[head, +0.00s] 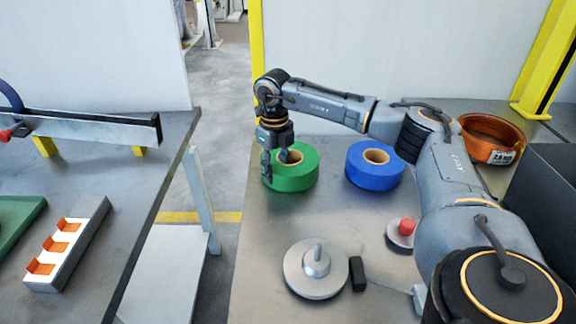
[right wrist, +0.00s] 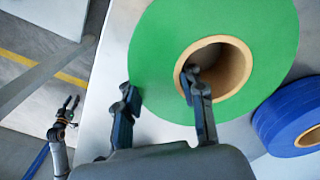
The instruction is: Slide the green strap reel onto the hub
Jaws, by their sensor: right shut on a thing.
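The green strap reel (head: 295,172) lies flat on the right-hand table near its left edge, with a tan core. My right gripper (head: 279,166) is shut on the reel's ring, one finger inside the core and the other at the outer side. The right wrist view shows the green reel (right wrist: 150,50) between the two fingers (right wrist: 160,95). The hub (head: 313,270), a grey metal disc with a raised centre and a pin, is at the table's front and is empty. My left gripper (right wrist: 70,104) shows small in the right wrist view, its fingers apart and empty.
A blue reel (head: 374,168) lies right of the green one. A black block (head: 357,274) is beside the hub, and a red button (head: 406,227) is farther right. An orange round container (head: 486,150) is at the back right. The table between reel and hub is clear.

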